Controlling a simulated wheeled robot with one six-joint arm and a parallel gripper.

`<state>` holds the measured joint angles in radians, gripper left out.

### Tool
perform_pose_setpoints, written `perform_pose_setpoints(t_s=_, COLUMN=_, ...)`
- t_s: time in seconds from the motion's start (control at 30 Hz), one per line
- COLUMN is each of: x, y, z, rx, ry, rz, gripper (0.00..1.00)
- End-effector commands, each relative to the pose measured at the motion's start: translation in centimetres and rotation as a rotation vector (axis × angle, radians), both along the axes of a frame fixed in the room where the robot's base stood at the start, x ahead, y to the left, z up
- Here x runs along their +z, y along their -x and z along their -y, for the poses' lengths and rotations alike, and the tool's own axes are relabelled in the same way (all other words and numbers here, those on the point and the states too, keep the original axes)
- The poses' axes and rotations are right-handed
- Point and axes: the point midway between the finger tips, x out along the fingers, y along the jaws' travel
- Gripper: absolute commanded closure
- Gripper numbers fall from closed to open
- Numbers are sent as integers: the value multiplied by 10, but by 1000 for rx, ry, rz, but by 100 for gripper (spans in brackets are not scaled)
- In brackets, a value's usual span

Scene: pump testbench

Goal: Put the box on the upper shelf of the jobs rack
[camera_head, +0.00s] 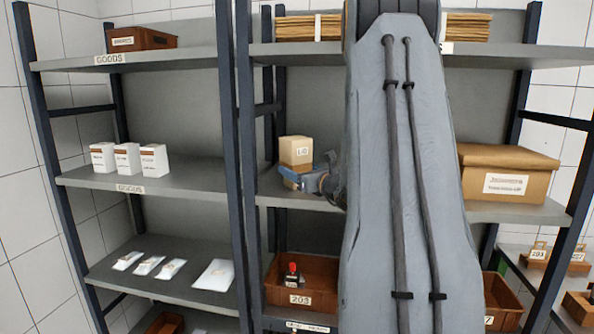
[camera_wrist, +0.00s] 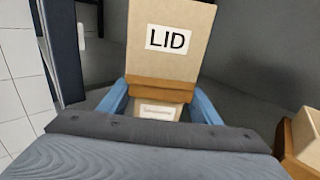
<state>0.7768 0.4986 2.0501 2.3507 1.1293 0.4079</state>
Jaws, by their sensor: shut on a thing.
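A tan box (camera_head: 296,152) with a white label stands upright over the left part of the middle shelf (camera_head: 285,198) of the right-hand rack. In the wrist view the box (camera_wrist: 172,65) reads "LID" and has a brown band below. My gripper (camera_head: 304,182) is shut on its lower part, with blue fingers (camera_wrist: 160,104) on both sides. I cannot tell whether the box touches the shelf. The right rack's upper shelf (camera_head: 300,50) holds brown flat stacks (camera_head: 295,28); my arm hides its middle and its label.
A large cardboard box (camera_head: 507,175) sits on the middle shelf at right. A brown bin (camera_head: 315,290) marked 203 is below. The left rack (camera_head: 140,187), labelled "GOODS", holds white cartons (camera_head: 128,160) and a brown bin (camera_head: 142,38). A dark upright (camera_head: 235,130) stands left of my gripper.

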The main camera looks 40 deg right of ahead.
Motion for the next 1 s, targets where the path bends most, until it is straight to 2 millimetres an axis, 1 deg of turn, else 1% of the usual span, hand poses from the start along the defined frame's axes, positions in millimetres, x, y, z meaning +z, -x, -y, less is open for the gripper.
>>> perform_pose_setpoints(t_s=0.07, x=-2, y=0, z=0, rx=0, ry=1, rz=2, gripper=65)
perform_pose_setpoints(t_s=0.1, x=-2, y=0, z=0, rx=0, ry=0, rz=0, gripper=36)
perform_pose_setpoints(t_s=0.17, x=-2, y=0, z=0, rx=0, ry=0, rz=0, gripper=26)
perform_pose_setpoints(t_s=0.2, x=-2, y=0, z=0, rx=0, ry=0, rz=0, gripper=24)
perform_pose_setpoints(t_s=0.6, x=2, y=2, z=1, rx=-1, ry=0, rz=0, gripper=24)
perform_pose_setpoints(t_s=0.77, x=0, y=29, z=-1, rx=-4, ry=1, rz=1, gripper=24)
perform_pose_setpoints(t_s=1.0, x=-1, y=80, z=-5, rx=-4, ry=1, rz=0, gripper=24)
